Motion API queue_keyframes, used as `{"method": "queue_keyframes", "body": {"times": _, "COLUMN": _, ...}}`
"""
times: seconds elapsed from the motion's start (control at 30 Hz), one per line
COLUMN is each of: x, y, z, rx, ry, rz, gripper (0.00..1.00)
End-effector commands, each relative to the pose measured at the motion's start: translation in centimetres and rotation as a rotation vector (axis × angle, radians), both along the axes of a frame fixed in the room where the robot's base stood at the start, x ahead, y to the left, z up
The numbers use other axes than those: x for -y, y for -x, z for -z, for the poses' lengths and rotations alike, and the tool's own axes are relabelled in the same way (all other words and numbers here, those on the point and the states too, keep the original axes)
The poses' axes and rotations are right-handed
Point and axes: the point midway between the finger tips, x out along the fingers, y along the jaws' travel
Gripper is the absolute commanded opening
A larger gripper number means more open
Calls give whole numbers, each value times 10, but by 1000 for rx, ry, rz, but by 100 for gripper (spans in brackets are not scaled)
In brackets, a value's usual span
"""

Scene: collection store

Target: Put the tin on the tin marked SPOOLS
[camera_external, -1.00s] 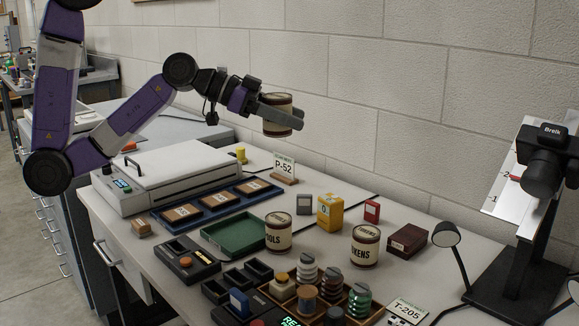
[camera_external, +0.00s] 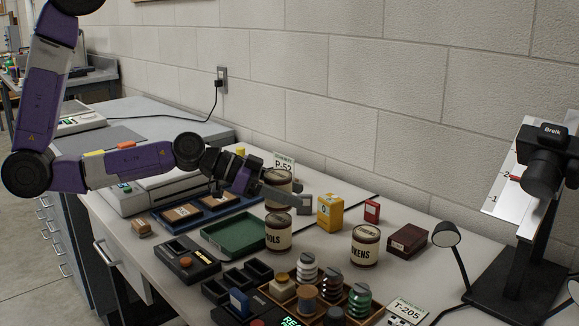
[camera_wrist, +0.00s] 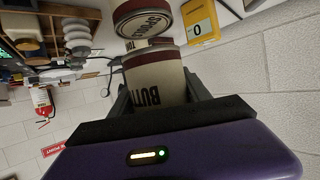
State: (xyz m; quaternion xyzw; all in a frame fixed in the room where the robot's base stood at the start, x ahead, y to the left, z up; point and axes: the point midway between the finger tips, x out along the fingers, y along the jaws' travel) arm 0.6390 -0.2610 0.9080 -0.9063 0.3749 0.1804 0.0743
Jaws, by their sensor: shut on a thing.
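My gripper (camera_external: 284,198) is shut on a cream tin with dark red bands (camera_external: 279,178). In the wrist view the held tin (camera_wrist: 156,82) sits between the fingers (camera_wrist: 160,100), and its label starts "BUTT". The SPOOLS tin (camera_external: 278,235) stands upright on the table right below the held tin, with part of its label turned away. The held tin looks upright and roughly over the SPOOLS tin.
A similar tin labelled "KENS" (camera_external: 365,247) stands to the right. A green tray (camera_external: 236,236) lies to the left. A sign reading P-52 (camera_external: 284,162) is behind my gripper.

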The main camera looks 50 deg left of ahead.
Motion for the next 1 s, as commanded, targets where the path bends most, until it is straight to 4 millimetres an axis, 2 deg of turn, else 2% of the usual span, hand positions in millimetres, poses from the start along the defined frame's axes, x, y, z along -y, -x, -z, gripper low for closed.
{"method": "queue_keyframes", "body": {"times": 0.1, "x": 1, "y": 0, "z": 17, "rx": -2, "ry": 0, "rz": 1, "gripper": 0}}
{"method": "queue_keyframes", "body": {"times": 0.2, "x": 0, "y": 0, "z": 24, "rx": 0, "ry": 1, "rz": 0, "gripper": 0}}
{"method": "queue_keyframes", "body": {"times": 0.57, "x": 0, "y": 0, "z": 28, "rx": 1, "ry": 1, "rz": 0, "gripper": 0}}
{"method": "queue_keyframes", "body": {"times": 0.6, "x": 0, "y": 0, "z": 29, "rx": 0, "ry": 0, "rz": 0, "gripper": 57}}
{"method": "queue_keyframes", "body": {"times": 0.7, "x": 0, "y": 0, "z": 28, "rx": 0, "ry": 0, "rz": 0, "gripper": 77}}
{"method": "queue_keyframes", "body": {"times": 1.0, "x": 0, "y": 0, "z": 27, "rx": 0, "ry": 0, "rz": 0, "gripper": 77}}
